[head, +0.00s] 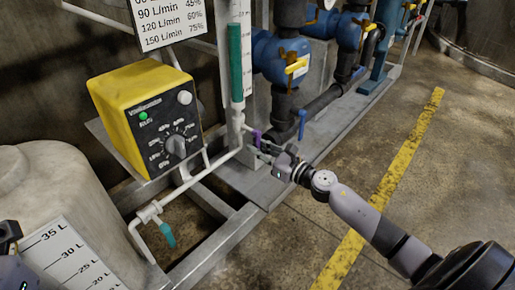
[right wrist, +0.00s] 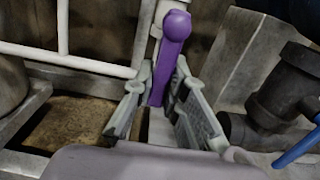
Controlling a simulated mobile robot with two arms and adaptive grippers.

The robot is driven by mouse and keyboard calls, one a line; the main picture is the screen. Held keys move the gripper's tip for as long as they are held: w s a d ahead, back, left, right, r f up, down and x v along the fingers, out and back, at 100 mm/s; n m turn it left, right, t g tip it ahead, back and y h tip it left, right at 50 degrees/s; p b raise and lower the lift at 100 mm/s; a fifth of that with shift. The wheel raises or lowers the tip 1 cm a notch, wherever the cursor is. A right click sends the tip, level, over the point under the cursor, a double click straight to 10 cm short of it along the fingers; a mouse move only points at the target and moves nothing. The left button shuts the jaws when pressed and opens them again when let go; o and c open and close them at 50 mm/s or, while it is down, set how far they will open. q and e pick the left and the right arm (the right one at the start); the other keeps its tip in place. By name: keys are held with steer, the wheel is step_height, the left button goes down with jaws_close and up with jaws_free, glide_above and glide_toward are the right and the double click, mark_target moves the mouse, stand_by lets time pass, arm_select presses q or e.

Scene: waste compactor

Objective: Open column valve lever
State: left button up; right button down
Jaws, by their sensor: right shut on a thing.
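The purple valve lever (head: 257,138) is at the base of the clear vertical column (head: 236,60) in the head view. The column has a teal fill inside. In the right wrist view the purple lever (right wrist: 174,45) stands up between the two grey fingers, its rounded end above them. My right gripper (head: 266,147) reaches in from the lower right and is shut on the lever; it also shows in the right wrist view (right wrist: 163,85). The lever's lower part and pivot are partly hidden.
A yellow control box (head: 140,95) with a dial stands left of the column. A white tank (head: 60,185) is at lower left. A teal-handled tap (head: 167,235) hangs from the white pipe. A blue lever (head: 302,123) and dark pipes lie right of the gripper. Open floor is further right.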

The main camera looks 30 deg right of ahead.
steer(key=c, duration=1.6)
jaws_free()
steer(key=v, duration=1.2)
